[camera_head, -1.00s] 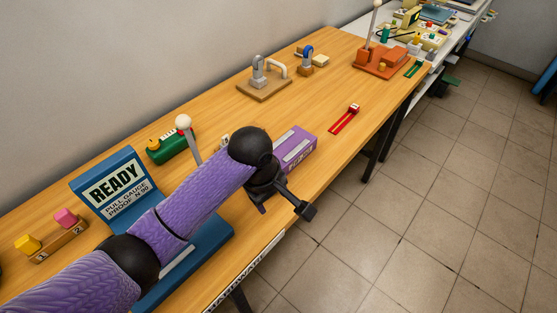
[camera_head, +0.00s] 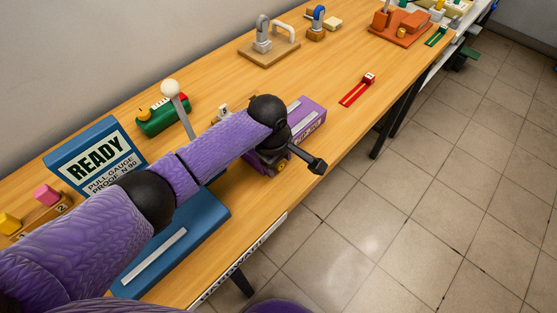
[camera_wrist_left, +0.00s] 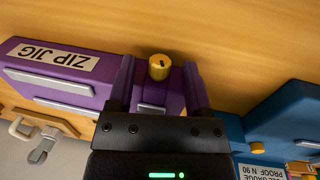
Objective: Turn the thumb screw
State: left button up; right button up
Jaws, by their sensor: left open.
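The thumb screw looks to be the round yellow knob (camera_wrist_left: 159,67) with a dark mark on top, at the end of the purple zip jig (camera_wrist_left: 85,75). In the head view the jig (camera_head: 308,118) lies near the table's front edge, partly behind my left arm. My left gripper (camera_wrist_left: 159,75) is open, with one finger on each side of the knob in the wrist view. I cannot tell whether the fingers touch it. My right gripper is not in view.
The blue pull gauge (camera_head: 165,250) with a READY sign stands left of the jig, under my arm. A red slider (camera_head: 357,90) lies to the right. Open floor (camera_head: 400,220) lies past the table edge.

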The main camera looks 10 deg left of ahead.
pick_arm(q)
grip_shut()
